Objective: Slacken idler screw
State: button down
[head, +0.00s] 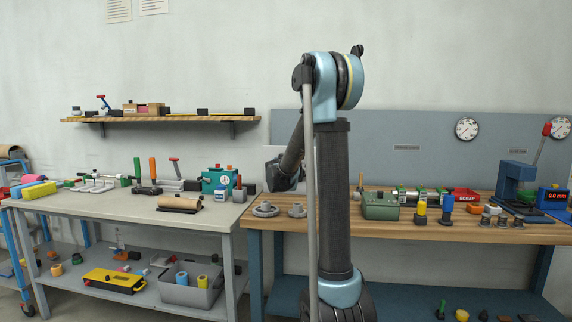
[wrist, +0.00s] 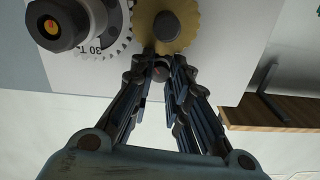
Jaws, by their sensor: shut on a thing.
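In the wrist view my gripper (wrist: 161,62) points at a white panel (wrist: 230,55). Its two fingers are shut on a small dark round screw head (wrist: 160,72) with a reddish mark, just below a brass-coloured gear (wrist: 190,38). I take this to be the idler screw; the fingers partly cover it. The gear has a dark round hub (wrist: 168,25). To its left is a grey gear marked "30 T" (wrist: 120,42), behind a black knob (wrist: 55,22) with an orange centre. In the head view my arm hides the fingertips.
A wooden shelf (wrist: 270,111) shows at the right in the wrist view. In the head view, a grey table (head: 115,211) stands left and a wooden bench (head: 480,234) right, both crowded with tools. A loaded wall shelf (head: 165,119) hangs above the table.

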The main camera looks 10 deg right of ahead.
jog(key=shift+n, duration=0.7)
jog(key=c, duration=1.5)
grip_release()
jog(key=v, duration=1.2)
